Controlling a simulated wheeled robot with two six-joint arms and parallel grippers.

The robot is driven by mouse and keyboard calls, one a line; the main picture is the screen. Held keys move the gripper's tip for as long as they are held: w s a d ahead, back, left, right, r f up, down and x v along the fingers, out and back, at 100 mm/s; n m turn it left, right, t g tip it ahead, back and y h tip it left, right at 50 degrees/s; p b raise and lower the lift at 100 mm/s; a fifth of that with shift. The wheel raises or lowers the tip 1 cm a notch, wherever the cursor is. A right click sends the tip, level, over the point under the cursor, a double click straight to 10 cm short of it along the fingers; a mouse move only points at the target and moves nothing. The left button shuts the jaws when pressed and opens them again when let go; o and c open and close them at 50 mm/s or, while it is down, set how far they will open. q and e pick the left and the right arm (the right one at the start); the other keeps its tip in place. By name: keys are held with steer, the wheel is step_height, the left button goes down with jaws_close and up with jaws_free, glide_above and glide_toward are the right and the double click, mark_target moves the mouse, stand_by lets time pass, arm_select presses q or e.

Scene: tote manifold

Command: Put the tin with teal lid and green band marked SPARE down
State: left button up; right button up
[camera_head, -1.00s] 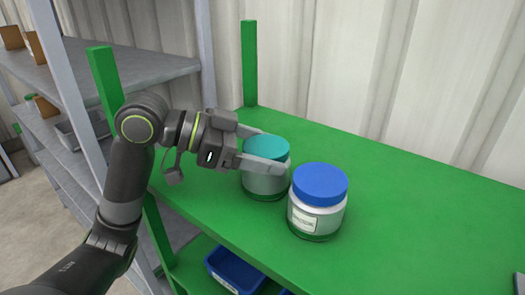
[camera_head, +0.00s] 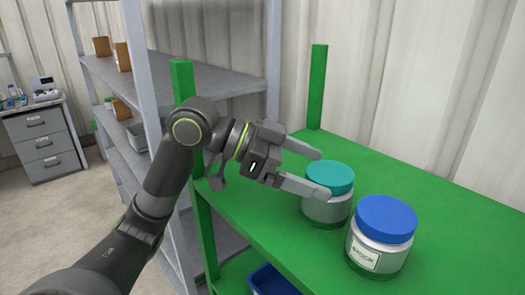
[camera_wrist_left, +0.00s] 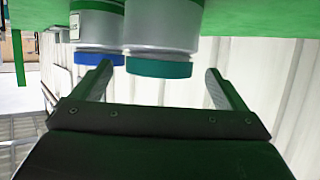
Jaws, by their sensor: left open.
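The tin with the teal lid (camera_head: 328,190) stands upright on the green shelf (camera_head: 460,215). Its label side is hidden in the head view. In the left wrist view, which is upside down, its teal lid and green band show (camera_wrist_left: 163,30). My left gripper (camera_head: 318,173) is open and lies just left of the tin, its fingers pointing at it. The fingertips seem close to the tin's near side; I cannot tell whether they touch it. My right gripper is not in view.
A blue-lidded tin marked STOCK (camera_head: 382,235) stands close to the right of the teal-lidded tin. A grey shelf rack (camera_head: 210,80) is behind my left arm. A blue bin (camera_head: 273,280) sits below the green shelf. The green shelf is clear at the back right.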

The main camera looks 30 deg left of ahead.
arm_select(q)
steer(key=b+v, duration=0.2)
steer(key=v, duration=0.6)
steer(key=shift+s+a+r+b, duration=0.2)
steer(key=shift+a+b, duration=0.15)
steer(key=shift+b, duration=0.05)
stand_by(0.6)
